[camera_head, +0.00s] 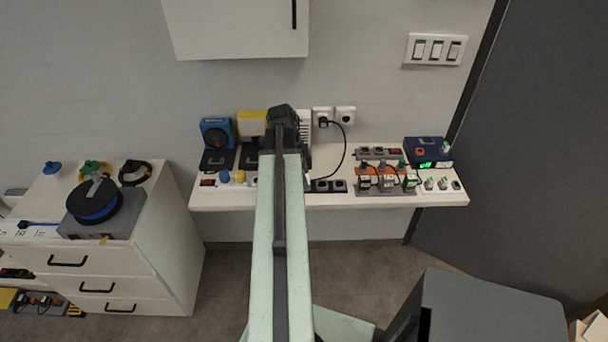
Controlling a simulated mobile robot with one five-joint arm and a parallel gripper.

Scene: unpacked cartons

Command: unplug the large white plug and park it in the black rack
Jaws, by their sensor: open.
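My arm reaches up the middle of the view, and my gripper (284,122) is at its dark end, over the back of the wall shelf. Its fingertips are small and partly hidden by the arm; the gripper looks empty. Small white-and-green plugs (430,184) sit on the white strip at the shelf's right end. I cannot tell which plug is the large white one; it may be hidden behind my arm. A dark grey rack (385,189) holding several plugs stands right of centre. I cannot tell whether it is the black rack.
The white shelf (456,199) also bears a left strip with a blue plug (224,176) and a yellow plug (239,176), and a blue device (424,150). A drawer cabinet (105,262) stands left, a grey box (490,310) front right.

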